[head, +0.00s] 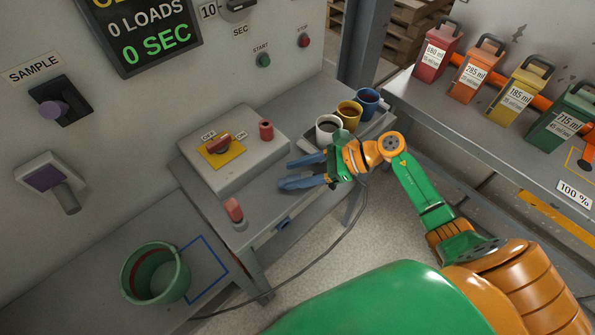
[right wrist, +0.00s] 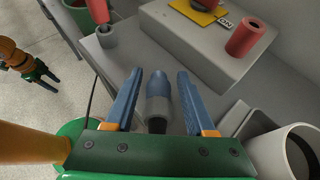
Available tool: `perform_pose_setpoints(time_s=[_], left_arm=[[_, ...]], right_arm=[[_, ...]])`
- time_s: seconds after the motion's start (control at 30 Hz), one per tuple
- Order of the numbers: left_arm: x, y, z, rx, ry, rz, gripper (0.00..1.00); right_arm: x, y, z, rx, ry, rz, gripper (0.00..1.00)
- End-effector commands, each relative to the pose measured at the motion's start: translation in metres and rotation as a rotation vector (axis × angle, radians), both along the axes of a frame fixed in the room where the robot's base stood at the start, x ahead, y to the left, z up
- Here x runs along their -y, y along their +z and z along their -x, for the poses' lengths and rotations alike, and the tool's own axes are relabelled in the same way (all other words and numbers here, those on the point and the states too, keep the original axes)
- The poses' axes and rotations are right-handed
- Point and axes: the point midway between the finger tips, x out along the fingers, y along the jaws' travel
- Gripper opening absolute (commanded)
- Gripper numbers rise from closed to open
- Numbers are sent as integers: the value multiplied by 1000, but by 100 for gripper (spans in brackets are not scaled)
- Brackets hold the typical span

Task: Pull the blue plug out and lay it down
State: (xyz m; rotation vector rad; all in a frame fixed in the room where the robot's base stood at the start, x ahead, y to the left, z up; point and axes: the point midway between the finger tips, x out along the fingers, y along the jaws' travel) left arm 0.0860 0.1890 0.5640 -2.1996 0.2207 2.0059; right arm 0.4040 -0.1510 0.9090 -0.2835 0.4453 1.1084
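The blue plug (right wrist: 158,88), blue with a grey sleeve and a dark end, lies between the fingers of my right gripper (right wrist: 157,98) in the right wrist view. Gaps show on both sides of it. In the head view my right gripper (head: 300,171) is open over the grey bench, beside the switch box, and largely hides the plug. I cannot see what the plug's far end sits in. My left gripper (right wrist: 48,78) is small at the left of the right wrist view, its two fingers apart, far from the plug.
A switch box (head: 215,165) with a red knob stands behind the gripper; a red plug (head: 233,210) stands upright nearby. Several mugs (head: 329,127) stand right. A green bucket (head: 155,273) stands beside a blue outline (head: 208,268) on the lower bench. A cable (head: 335,243) hangs in front.

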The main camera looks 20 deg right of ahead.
Motion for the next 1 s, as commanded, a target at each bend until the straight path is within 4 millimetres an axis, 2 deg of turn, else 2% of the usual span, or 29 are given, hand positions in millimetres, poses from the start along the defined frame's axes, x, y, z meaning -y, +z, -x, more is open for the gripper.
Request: perform_pose_setpoints(time_s=[0.03,0.07,0.37,0.47,0.7,1.0], left_arm=[[0,0,0,0,0,0,50],[0,0,0,0,0,0,50],[0,-1,0,0,0,0,50],[0,-9,0,0,0,0,50],[0,-26,0,0,0,0,50],[-1,-26,0,0,0,-1,50]], right_arm=[[0,0,0,0,0,0,71],[0,0,0,0,0,0,79],[2,0,1,0,-1,2,79],[14,3,6,1,0,6,79],[51,26,24,-1,0,5,79],[56,34,27,0,0,0,79]])
